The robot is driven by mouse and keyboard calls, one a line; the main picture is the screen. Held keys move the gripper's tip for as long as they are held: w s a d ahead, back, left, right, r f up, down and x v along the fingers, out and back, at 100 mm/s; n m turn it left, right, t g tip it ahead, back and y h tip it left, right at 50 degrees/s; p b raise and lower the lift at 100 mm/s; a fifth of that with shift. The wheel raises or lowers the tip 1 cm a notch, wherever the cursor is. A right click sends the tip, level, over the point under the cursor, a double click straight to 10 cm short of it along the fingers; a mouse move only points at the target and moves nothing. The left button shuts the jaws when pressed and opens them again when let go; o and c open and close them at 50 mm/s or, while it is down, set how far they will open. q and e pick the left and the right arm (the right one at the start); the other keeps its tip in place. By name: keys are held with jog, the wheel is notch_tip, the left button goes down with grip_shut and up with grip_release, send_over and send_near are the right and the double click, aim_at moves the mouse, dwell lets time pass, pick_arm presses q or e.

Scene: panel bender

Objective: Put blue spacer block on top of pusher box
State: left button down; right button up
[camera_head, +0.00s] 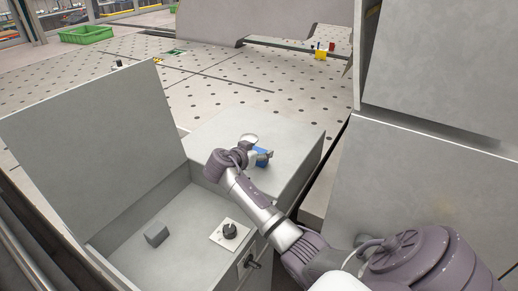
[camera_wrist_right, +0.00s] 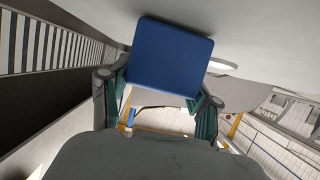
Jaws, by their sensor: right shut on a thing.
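The blue spacer block (camera_wrist_right: 170,55) is large in the right wrist view, a flat blue face between the two fingers of my right gripper (camera_wrist_right: 160,88). In the head view a small part of the block (camera_head: 263,151) shows beside the gripper. The gripper is shut on it, over the flat grey top of a box (camera_head: 295,135), which I take to be the pusher box. I cannot tell whether the block touches that top. My left gripper is not in view.
Left of the box is an open compartment with a raised lid (camera_head: 90,140). Inside are a small grey block (camera_head: 157,234) and a black knob on a white plate (camera_head: 230,230). A pale round piece (camera_head: 248,138) shows near my gripper. A tall grey panel (camera_head: 430,170) stands at right.

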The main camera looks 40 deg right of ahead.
jog(key=shift+a+f+b, duration=0.1)
jog(key=shift+f+b, duration=0.1)
jog(key=shift+b, duration=0.1)
jog(key=o, duration=1.2)
jog(key=shift+r, duration=0.15)
jog(key=shift+r+p, duration=0.25)
jog(key=shift+p, duration=0.25)
jog(key=shift+s+a+b, duration=0.15)
jog(key=shift+a+b, duration=0.45)
jog(key=shift+a, duration=0.05)
jog(key=shift+s+a+b, duration=0.15)
jog(key=shift+a+b, duration=0.45)
jog(key=b+v, duration=0.3)
jog(key=v, duration=0.5)
jog(key=shift+a+r+b, duration=0.1)
jog(key=shift+r+b, duration=0.1)
jog(key=shift+b, duration=0.1)
jog(key=shift+s+a+r, duration=0.2)
jog(key=shift+a+r, duration=0.15)
jog(key=shift+a, duration=0.05)
jog(key=shift+f, duration=0.1)
